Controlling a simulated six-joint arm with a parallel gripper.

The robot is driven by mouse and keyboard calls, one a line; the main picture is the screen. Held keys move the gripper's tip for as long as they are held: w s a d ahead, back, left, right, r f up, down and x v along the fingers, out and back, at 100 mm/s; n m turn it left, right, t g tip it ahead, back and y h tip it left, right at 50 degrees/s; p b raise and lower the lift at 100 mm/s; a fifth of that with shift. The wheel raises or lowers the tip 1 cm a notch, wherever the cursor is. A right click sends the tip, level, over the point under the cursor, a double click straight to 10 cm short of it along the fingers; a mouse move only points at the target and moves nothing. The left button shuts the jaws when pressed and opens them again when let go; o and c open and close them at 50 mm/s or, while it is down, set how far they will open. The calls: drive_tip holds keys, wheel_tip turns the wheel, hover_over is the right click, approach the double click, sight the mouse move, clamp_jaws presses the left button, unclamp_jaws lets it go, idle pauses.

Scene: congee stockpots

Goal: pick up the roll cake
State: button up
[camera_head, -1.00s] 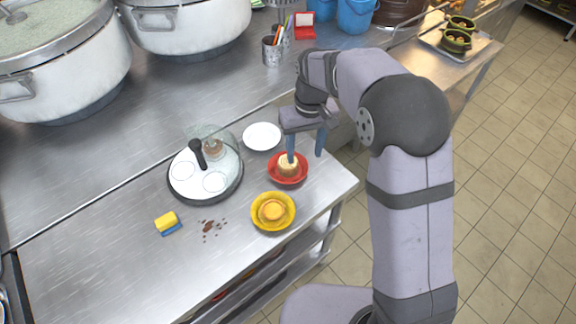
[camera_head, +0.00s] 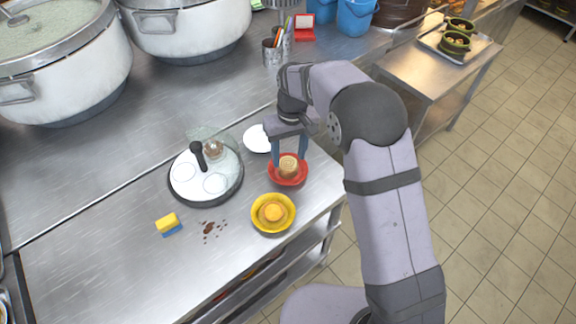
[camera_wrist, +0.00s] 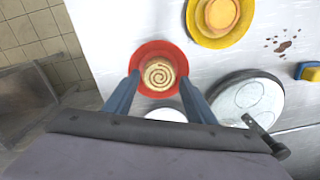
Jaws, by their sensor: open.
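The roll cake (camera_head: 288,167) is a small pale cylinder with a brown spiral on top. It sits in a red bowl (camera_head: 287,181) near the counter's right edge. In the wrist view the roll cake (camera_wrist: 158,75) shows its spiral face inside the red bowl (camera_wrist: 145,50). My gripper (camera_head: 289,161) is open, its two blue fingers pointing down just behind the cake. In the wrist view the fingers of my gripper (camera_wrist: 158,88) stand at either side of the bowl's near part, with the cake lying between their lines. Whether they touch the bowl is unclear.
A yellow bowl (camera_head: 259,222) holding a round yellow-orange item stands in front of the red bowl. A white plate (camera_head: 256,139) is partly behind my gripper.

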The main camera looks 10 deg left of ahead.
sight(288, 163)
drive_tip(key=shift+f+p, duration=0.7)
drive_tip(key=shift+f, duration=1.5)
drive_tip(key=shift+c, duration=0.5)
drive_tip(key=c, duration=0.6)
drive_tip(key=shift+r, duration=0.1)
